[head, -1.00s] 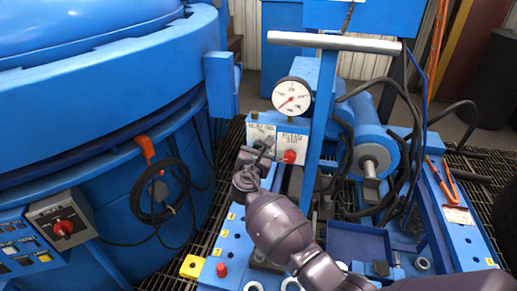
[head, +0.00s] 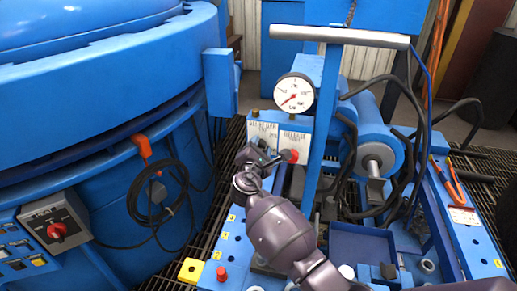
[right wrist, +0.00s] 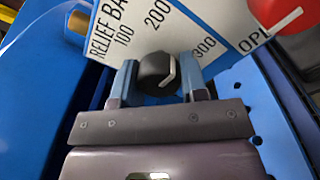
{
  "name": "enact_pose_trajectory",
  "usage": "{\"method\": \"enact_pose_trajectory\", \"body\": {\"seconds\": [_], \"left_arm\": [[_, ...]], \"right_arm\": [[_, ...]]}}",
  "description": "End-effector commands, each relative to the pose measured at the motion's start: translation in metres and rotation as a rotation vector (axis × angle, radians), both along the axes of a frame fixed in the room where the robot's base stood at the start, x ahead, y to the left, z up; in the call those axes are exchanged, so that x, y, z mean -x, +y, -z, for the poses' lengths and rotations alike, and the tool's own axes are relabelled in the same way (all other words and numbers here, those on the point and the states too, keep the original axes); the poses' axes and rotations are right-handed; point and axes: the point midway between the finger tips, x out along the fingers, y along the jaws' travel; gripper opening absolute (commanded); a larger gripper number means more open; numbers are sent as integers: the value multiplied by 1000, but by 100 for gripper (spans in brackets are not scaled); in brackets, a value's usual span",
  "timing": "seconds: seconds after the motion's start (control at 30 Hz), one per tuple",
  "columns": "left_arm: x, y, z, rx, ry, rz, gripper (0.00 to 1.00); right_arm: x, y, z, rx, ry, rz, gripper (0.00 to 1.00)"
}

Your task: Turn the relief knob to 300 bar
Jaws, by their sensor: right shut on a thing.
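The relief knob (right wrist: 154,72) is black with a white pointer line. In the right wrist view it sits between the two fingers of my right gripper (right wrist: 159,82), which is shut on it. The line points up and right, between the 200 and 300 marks on the white relief scale plate (right wrist: 133,25). In the head view my right gripper (head: 268,157) is at the front of the valve block, below the relief plate (head: 263,133); it hides the knob there. My left gripper is in neither current view.
A round gauge (head: 294,93) with a red needle stands above. A blue post (head: 323,120) rises right of the block. The big blue furnace (head: 110,90) fills the left.

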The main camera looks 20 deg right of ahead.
Motion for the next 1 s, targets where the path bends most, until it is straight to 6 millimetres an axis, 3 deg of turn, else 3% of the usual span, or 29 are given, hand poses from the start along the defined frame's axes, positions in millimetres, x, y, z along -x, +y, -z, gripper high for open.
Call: {"method": "enact_pose_trajectory", "body": {"seconds": [0.03,0.5,1.0], "left_arm": [[2,0,4,-3,6,3,0],[-4,-3,4,-28,-14,37,0],[-9,-5,3,-36,-29,50,0]], "right_arm": [[0,1,6,-38,-19,-1,16],[0,2,4,-336,-221,0,16],[0,2,1,-435,-291,-1,16]]}}
